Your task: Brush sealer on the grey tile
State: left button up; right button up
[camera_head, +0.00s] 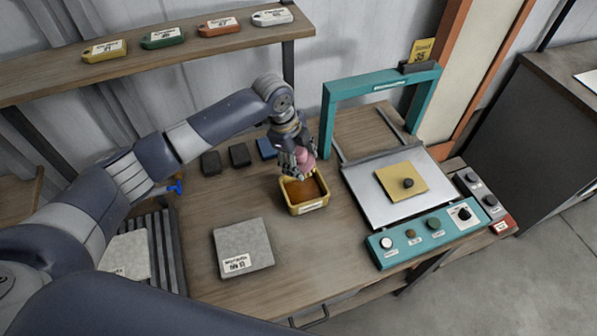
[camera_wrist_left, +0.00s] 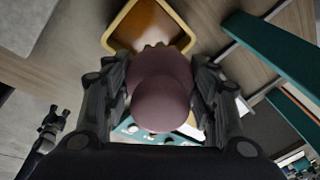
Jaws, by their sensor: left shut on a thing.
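The grey tile (camera_head: 243,247) lies flat on the wooden bench, left of centre, with a white label on its near left corner. My left gripper (camera_head: 298,163) is shut on a pinkish-mauve rounded handle (camera_head: 306,160), which also shows between the fingers in the left wrist view (camera_wrist_left: 160,90). The handle's lower end is hidden, so I cannot tell whether bristles touch the sealer. The gripper is above the far edge of a yellow tray (camera_head: 293,208) of orange-brown liquid, also seen in the left wrist view (camera_wrist_left: 113,40).
A teal-framed press (camera_head: 331,120) with a metal plate and a yellow square sheet (camera_head: 388,186) stands right of the tray. Dark blocks (camera_head: 239,155) and a blue block (camera_head: 267,149) lie behind. A slatted rack (camera_head: 165,250) is left of the tile. Bare bench lies between tile and tray.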

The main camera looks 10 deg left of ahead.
pick_arm(q)
jog(key=shift+w, duration=0.1)
jog(key=shift+d+f+b, duration=0.15)
jog(key=shift+f+b, duration=0.25)
jog(key=shift+b, duration=0.15)
jog(key=shift+f+b, duration=3.6)
jog(key=shift+f, duration=1.05)
jog(key=shift+f+b, duration=0.3)
jog(key=shift+f, duration=0.95)
pick_arm(e)
notch_tip(320, 180, down, 9)
jog(key=d, duration=0.1)
jog(key=shift+f, duration=0.15)
jog(key=shift+s, duration=0.1)
